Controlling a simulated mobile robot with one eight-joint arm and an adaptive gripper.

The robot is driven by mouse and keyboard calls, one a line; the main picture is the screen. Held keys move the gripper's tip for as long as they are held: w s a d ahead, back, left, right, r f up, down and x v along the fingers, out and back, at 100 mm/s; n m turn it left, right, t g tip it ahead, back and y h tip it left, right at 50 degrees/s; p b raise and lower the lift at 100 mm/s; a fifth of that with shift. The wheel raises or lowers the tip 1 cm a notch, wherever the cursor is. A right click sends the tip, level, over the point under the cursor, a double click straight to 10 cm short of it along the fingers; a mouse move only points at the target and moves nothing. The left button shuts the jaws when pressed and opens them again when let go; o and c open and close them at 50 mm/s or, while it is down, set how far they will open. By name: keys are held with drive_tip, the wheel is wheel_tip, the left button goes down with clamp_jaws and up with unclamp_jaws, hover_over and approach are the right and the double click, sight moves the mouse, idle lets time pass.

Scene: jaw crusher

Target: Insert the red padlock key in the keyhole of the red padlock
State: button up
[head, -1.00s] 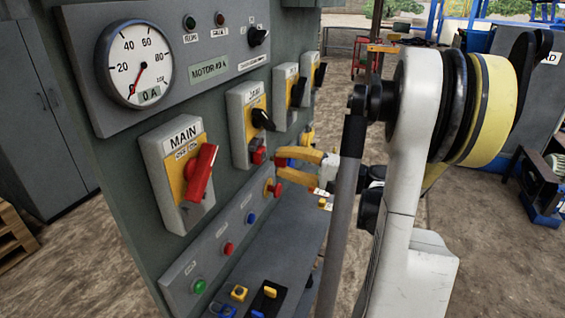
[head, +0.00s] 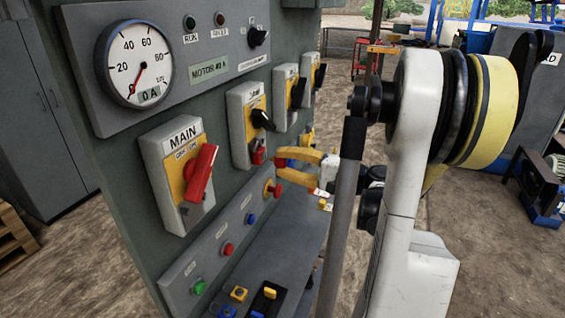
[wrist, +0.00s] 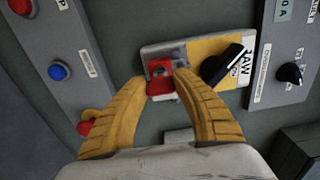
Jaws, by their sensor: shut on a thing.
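The red padlock (head: 258,156) hangs at the lower end of the second switch box, below its black knob. In the wrist view a red piece with a dark round opening (wrist: 160,69) shows between and just beyond my fingertips. My gripper (head: 284,160) has yellow fingers and is shut on a small red thing, likely the red padlock key (head: 281,163), just right of the padlock. The gripper also shows in the wrist view (wrist: 161,80). I cannot tell where key and padlock meet, nor whether the key tip is in the keyhole.
The switch box (wrist: 213,62) has a yellow plate and black knob close to my fingers. The MAIN switch (head: 184,172) with a red handle is nearer. A sloped strip of push buttons (head: 228,249) runs below. A grey shelf (head: 290,240) sticks out under the gripper.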

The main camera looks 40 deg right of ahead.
drive_tip(key=shift+w+a, duration=0.1)
drive_tip(key=shift+w, duration=0.1)
drive_tip(key=shift+w+a, duration=0.1)
drive_tip(key=shift+w, duration=0.15)
drive_tip(key=shift+w+a, duration=0.2)
drive_tip(key=shift+w, duration=0.35)
drive_tip(key=o, duration=0.9)
drive_tip(key=shift+s, duration=0.1)
drive_tip(key=shift+b+v, duration=0.4)
drive_tip(key=shift+v, duration=4)
